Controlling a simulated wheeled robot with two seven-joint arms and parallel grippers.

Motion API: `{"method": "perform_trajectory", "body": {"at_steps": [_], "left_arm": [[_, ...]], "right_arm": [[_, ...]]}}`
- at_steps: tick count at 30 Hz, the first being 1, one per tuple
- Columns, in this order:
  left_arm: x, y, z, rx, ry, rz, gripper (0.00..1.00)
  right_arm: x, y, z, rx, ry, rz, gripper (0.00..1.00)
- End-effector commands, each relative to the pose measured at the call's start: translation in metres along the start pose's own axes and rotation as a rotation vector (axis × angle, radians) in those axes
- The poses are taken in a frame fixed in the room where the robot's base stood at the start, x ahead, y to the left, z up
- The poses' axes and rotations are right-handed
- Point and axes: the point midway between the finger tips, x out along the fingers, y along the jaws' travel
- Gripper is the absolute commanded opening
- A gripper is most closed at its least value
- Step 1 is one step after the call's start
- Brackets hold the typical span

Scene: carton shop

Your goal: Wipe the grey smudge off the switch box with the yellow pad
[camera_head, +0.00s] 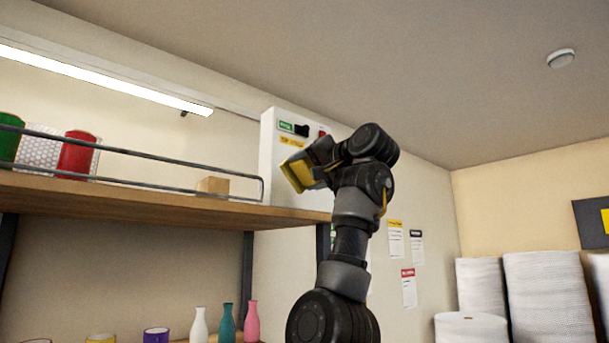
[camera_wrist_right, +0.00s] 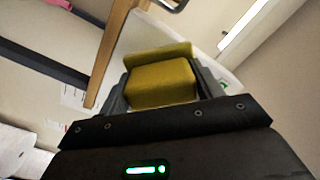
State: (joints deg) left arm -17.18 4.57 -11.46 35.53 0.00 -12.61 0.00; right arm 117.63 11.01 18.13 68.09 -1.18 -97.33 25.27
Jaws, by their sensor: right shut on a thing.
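The switch box (camera_head: 267,160) is a white cabinet on the wall at the right end of the shelf. It carries a green label, a black switch, a red part and a yellow label near its top. My right gripper (camera_head: 308,171) is raised in front of the box, shut on the yellow pad (camera_head: 297,174). In the right wrist view the pad (camera_wrist_right: 162,84) sits between the fingers, with the white box behind it. I cannot tell whether the pad touches the box. No grey smudge is visible; my gripper, arm and pad cover part of the front. My left gripper is not in view.
A wooden shelf (camera_head: 150,205) with a metal rail (camera_head: 130,152) runs left of the box. A small wooden block (camera_head: 213,186) stands near its right end, with red and green containers farther left. Bottles (camera_head: 227,322) stand below. White rolls (camera_head: 547,295) stand at the right.

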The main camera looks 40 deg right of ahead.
Motion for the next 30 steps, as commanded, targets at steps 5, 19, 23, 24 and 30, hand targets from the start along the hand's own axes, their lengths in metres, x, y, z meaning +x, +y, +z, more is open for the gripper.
{"method": "perform_trajectory", "body": {"at_steps": [5, 19, 23, 24, 30], "left_arm": [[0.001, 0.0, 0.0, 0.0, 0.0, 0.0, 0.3], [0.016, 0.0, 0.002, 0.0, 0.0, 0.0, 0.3], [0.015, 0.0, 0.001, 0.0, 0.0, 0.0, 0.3], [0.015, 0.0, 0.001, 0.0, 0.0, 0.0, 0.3], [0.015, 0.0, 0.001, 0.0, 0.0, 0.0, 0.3]], "right_arm": [[-0.001, 0.0, 0.0, 0.0, 0.001, 0.0, 0.47], [-0.03, 0.0, 0.0, -0.001, 0.001, 0.0, 0.47], [-0.03, 0.0, 0.0, -0.001, 0.001, 0.0, 0.47], [-0.03, 0.0, 0.0, -0.001, 0.001, 0.0, 0.47], [-0.03, 0.0, 0.0, 0.0, 0.001, 0.0, 0.47]]}}
